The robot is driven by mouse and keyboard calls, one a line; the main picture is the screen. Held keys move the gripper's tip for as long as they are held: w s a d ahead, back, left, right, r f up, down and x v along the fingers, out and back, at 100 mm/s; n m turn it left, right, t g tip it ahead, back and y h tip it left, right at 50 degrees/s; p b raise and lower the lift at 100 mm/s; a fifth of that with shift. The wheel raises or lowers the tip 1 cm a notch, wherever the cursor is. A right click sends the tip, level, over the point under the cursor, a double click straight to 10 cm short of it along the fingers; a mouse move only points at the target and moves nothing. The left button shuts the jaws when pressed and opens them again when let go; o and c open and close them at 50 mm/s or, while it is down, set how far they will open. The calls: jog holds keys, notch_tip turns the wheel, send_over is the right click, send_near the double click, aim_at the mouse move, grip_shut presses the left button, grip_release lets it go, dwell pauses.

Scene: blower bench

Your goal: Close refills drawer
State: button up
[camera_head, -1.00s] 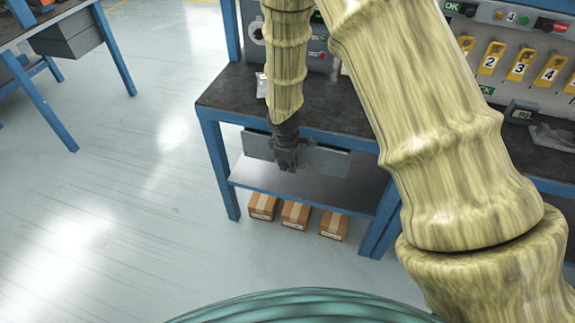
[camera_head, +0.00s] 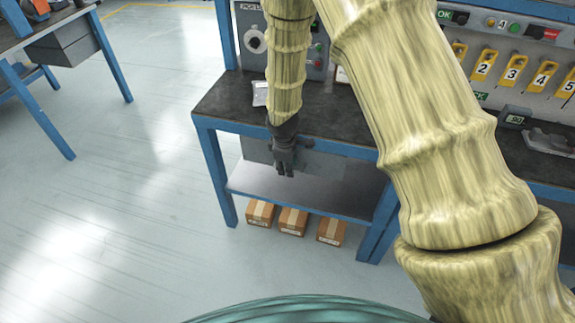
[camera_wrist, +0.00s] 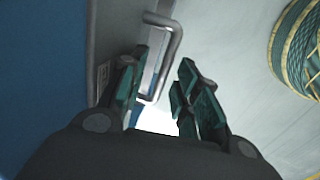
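The refills drawer has a grey front (camera_head: 258,150) just under the blue front edge of the left bench. It looks about flush with the bench, though my gripper hides part of it. In the wrist view the drawer front (camera_wrist: 112,32) runs along the left, with a label and a metal bar handle (camera_wrist: 176,45). My gripper (camera_head: 284,170) is at the drawer front, pointing down. In the wrist view its teal fingers (camera_wrist: 163,95) are apart and empty. The left finger is close to the drawer front and handle; I cannot tell whether it touches.
A grey shelf (camera_head: 330,190) lies below the drawer, with cardboard boxes (camera_head: 292,221) on the floor under it. The dark bench top (camera_head: 335,115) is above. The floor (camera_head: 120,220) left of the bench is clear.

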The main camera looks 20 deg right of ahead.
notch_tip(320, 180, up, 12)
jog(key=s+a, duration=0.1)
jog(key=shift+s+a+f, duration=0.15)
jog(key=shift+s+f, duration=0.1)
jog(key=shift+s, duration=0.15)
dwell(0.5)
jog(key=s+f+m+g+y+p, duration=0.1)
jog(key=s+f+m+p, duration=0.25)
jog(key=s+f, duration=0.75)
jog(key=s+f+m+g+y+p, duration=0.1)
jog(key=s+f+m+p, duration=0.35)
jog(key=s, duration=0.95)
jog(key=s+d+f+m, duration=0.1)
jog(key=s+f, duration=0.1)
jog(key=s, duration=0.4)
jog(key=s+d+f+m, duration=0.1)
jog(key=s+f+m, duration=0.1)
jog(key=s, duration=0.4)
jog(key=shift+s+d+m+h+p, duration=0.3)
jog(key=shift+s+d+h+p, duration=0.1)
